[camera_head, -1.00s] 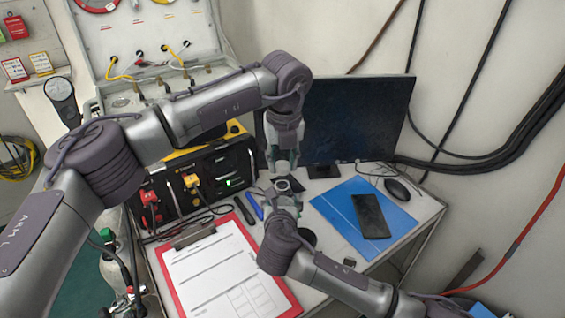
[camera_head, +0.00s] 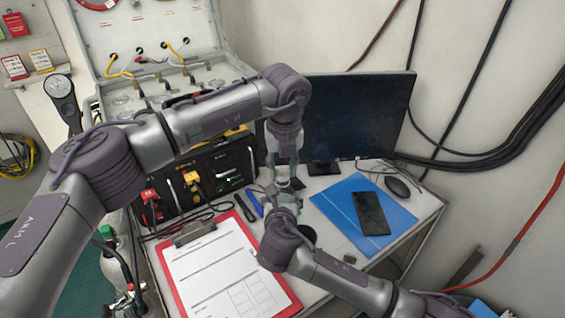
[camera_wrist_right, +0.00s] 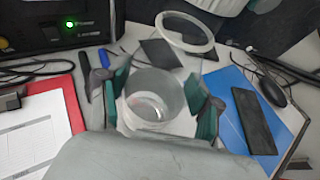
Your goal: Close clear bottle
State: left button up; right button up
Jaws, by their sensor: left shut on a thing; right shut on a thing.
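The clear bottle (camera_wrist_right: 150,98) stands upright between the two green-padded fingers of my right gripper (camera_wrist_right: 160,103), seen from above with its round mouth open. My right gripper is shut on it and also shows low in the head view (camera_head: 283,198); the bottle itself is hard to make out there. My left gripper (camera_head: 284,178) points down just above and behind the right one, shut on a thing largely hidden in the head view. In the right wrist view a pale round ring (camera_wrist_right: 185,48), apparently the lid, hangs beyond the bottle mouth, apart from it.
A red clipboard (camera_head: 170,278) lies to the left, with a blue pen (camera_head: 254,203) and a dark marker beside it. A blue folder (camera_head: 395,233) with a black phone (camera_head: 370,213) lies to the right. A monitor (camera_head: 357,115) and a black panel box stand behind.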

pick_arm(q)
jog(key=shift+f, duration=0.55)
dwell(0.5)
